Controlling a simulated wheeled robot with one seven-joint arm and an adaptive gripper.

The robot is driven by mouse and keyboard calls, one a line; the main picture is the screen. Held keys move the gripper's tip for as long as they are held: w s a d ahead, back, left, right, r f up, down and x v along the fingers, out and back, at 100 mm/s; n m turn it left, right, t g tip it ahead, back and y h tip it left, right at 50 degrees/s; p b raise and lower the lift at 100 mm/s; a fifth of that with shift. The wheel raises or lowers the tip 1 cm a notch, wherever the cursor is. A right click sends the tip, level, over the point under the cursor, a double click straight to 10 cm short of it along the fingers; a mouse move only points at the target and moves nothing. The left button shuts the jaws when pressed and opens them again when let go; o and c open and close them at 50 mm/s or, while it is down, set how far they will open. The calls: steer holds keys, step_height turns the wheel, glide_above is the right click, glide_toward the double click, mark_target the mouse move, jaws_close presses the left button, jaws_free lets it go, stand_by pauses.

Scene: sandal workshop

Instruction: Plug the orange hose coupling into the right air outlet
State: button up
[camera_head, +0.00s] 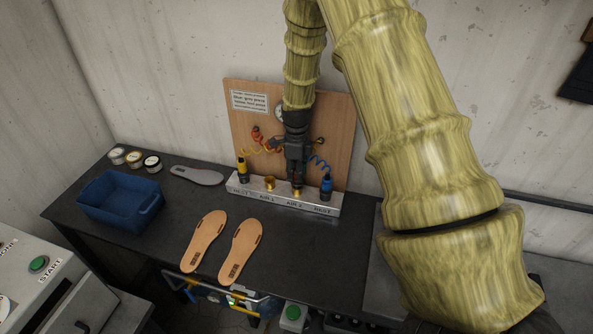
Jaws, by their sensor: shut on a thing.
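My gripper (297,172) points straight down in front of the wooden board, shut just above the right air outlet (297,193), the brass fitting by the AIR 2 label. An orange coiled hose (268,148) runs from the board to behind my gripper. The orange coupling in the jaws is mostly hidden by the dark fingers. Its lower end appears over the outlet; I cannot tell whether it touches or is seated. The left air outlet (269,183), by AIR 1, is brass and empty.
A yellow coupling (242,171) stands at the left end of the pale block (245,190), a blue coupling (326,186) at the right end, close to my gripper. Two tan insoles (204,240) lie in front. A blue bin (105,207), jars (134,158) and a grey insole (196,175) are left.

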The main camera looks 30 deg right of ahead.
steer(key=shift+f+b, duration=0.3)
steer(key=shift+f, duration=0.4)
steer(key=o, duration=0.9)
steer(key=shift+o, duration=0.2)
steer(key=shift+r+p, duration=1.5)
steer(key=shift+r, duration=3.55)
